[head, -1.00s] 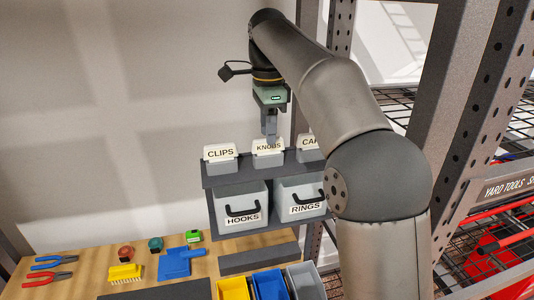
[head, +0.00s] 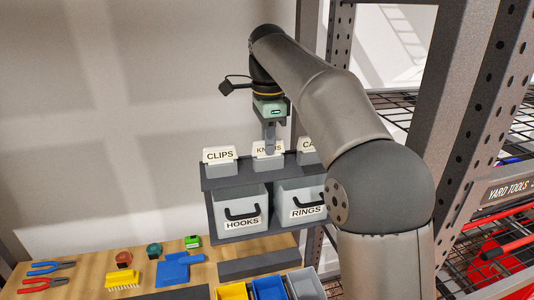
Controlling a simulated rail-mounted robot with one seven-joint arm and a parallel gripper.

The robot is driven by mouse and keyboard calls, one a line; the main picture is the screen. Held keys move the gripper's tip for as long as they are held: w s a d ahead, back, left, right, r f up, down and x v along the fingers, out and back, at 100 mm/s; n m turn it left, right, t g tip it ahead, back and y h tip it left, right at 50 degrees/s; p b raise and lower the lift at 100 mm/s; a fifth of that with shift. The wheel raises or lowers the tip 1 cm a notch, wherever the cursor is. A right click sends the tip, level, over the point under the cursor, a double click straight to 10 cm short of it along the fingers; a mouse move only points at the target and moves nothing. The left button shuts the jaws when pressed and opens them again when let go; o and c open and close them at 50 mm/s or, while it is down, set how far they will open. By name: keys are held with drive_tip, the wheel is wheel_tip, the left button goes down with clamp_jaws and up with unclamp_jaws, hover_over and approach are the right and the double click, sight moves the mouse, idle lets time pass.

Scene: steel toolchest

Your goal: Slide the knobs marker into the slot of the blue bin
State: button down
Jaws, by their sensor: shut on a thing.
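The knobs marker (head: 259,149) is a white card lettered KNOBS. It stands upright in a small grey holder on the top shelf of a dark rack, between the CLIPS card and a partly hidden card. My gripper (head: 269,148) points down at it and is shut on it. The fingers cover the middle letters. The blue bin (head: 269,289) is at the bottom edge of the picture, between a yellow bin and a grey bin. Its lower part is cut off, and I cannot make out its slot.
The CLIPS card (head: 219,155) stands left of the marker. Below are the HOOKS drawer (head: 240,207) and RINGS drawer (head: 301,198). The yellow bin (head: 231,292) and grey bin (head: 306,284) flank the blue one.

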drive_tip(key=shift+r+p, duration=0.75)
drive_tip(key=shift+p, duration=0.1)
idle(0.4)
drive_tip(key=shift+r, duration=0.2)
drive_tip(key=shift+r+p, duration=0.3)
drive_tip(key=shift+r, duration=1.25)
